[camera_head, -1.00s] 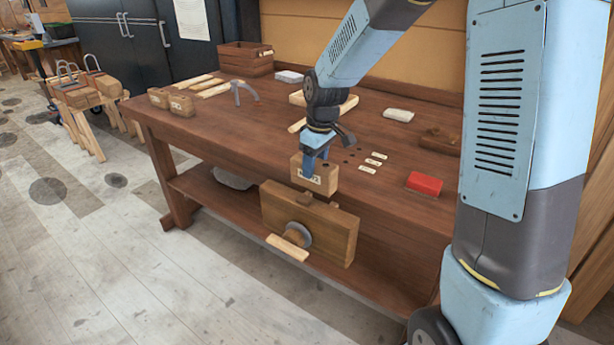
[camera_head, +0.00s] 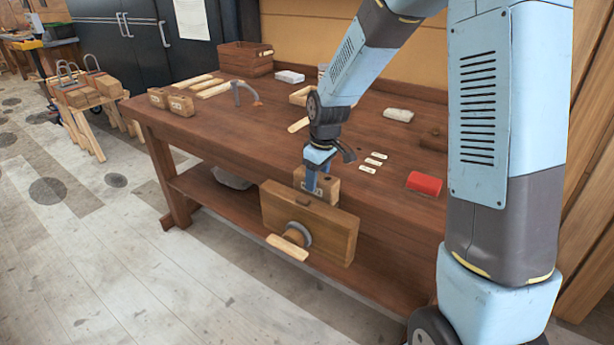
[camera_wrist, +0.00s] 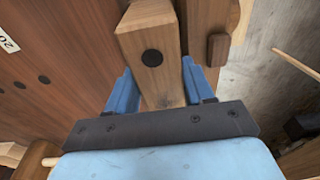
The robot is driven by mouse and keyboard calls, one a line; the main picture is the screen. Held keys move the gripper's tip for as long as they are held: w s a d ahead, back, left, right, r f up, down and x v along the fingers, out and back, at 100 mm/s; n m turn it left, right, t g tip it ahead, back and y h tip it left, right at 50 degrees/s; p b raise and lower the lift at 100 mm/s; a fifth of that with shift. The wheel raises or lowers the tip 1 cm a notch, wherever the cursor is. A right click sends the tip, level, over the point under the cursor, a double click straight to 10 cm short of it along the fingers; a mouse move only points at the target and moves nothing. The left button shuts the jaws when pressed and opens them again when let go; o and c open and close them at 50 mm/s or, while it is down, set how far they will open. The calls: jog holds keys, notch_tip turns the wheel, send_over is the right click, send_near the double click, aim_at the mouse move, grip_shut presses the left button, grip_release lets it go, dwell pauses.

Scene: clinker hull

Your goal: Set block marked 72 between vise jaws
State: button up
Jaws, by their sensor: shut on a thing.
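My gripper (camera_wrist: 157,78) is shut on a wooden block (camera_wrist: 150,28), one finger on each side of it. The block also shows in the head view (camera_head: 331,190), upright just behind the vise's wooden front jaw (camera_head: 292,213), at the bench's front edge. The jaw hides its lower part and most of its front label, so I cannot read the number now. In the wrist view the front jaw (camera_wrist: 198,25) is close to the right of the block, and the bench top lies to its left. I cannot tell whether the block touches either jaw.
The vise's handle (camera_head: 287,247) sticks out in front.

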jog(key=shift+f, duration=0.3)
jog(key=o, duration=1.4)
